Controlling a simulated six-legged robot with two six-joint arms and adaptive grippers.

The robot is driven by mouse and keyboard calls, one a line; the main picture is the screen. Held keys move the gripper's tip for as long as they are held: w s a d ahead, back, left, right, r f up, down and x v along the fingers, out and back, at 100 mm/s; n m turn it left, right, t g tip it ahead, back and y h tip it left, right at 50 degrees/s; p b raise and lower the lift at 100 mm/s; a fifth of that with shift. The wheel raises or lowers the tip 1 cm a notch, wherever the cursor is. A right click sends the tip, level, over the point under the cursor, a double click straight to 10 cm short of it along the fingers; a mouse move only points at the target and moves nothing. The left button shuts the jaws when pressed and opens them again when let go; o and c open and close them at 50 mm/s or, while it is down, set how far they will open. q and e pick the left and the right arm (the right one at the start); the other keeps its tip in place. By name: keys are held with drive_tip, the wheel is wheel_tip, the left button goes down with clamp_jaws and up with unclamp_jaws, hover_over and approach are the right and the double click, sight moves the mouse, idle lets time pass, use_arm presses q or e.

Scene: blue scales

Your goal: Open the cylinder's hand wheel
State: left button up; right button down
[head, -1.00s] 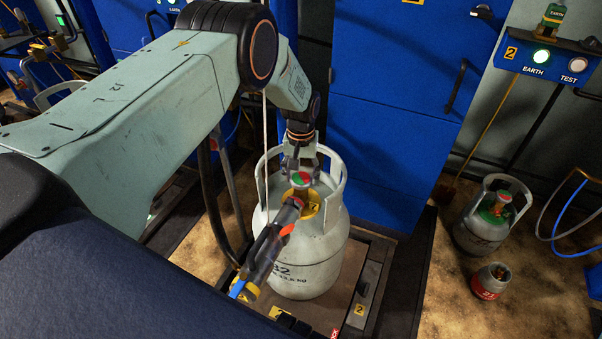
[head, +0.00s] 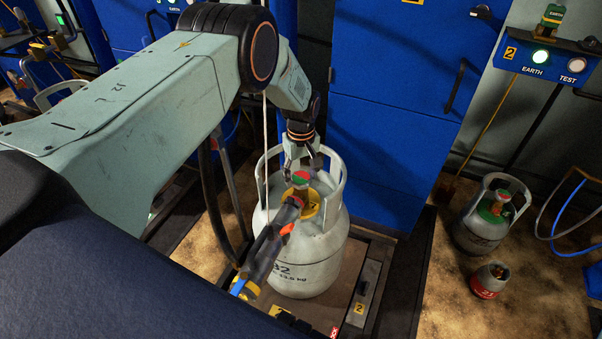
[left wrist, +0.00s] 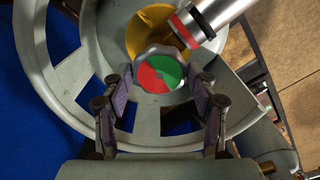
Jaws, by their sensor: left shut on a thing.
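The grey gas cylinder (head: 325,255) stands upright on a scale platform, with a handled collar around its top. Its hand wheel (head: 300,178), marked in red and green, sits on the valve inside the collar. In the left wrist view the wheel (left wrist: 160,72) shows a red part and a green part. My left gripper (head: 301,168) reaches down into the collar from above and is shut on the hand wheel, one finger on each side. A filling coupling (head: 270,240) with a blue end is attached at the valve's side. My right gripper is not in view.
The collar wall (left wrist: 62,100) closely surrounds my left fingers. A blue cabinet (head: 390,130) stands behind the cylinder. Another grey cylinder (head: 470,235) and a small red-banded one (head: 487,287) stand on the floor at right. The floor between is clear.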

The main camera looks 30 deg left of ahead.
sight(301, 178)
use_arm(q)
drive_tip(key=shift+s, duration=0.1)
idle(0.3)
drive_tip(key=o, duration=1.2)
drive_tip(key=shift+c, duration=0.2)
wheel_tip(301, 178, up, 12)
drive_tip(key=shift+f, duration=0.1)
wheel_tip(301, 178, down, 12)
drive_tip(key=shift+r, duration=0.1)
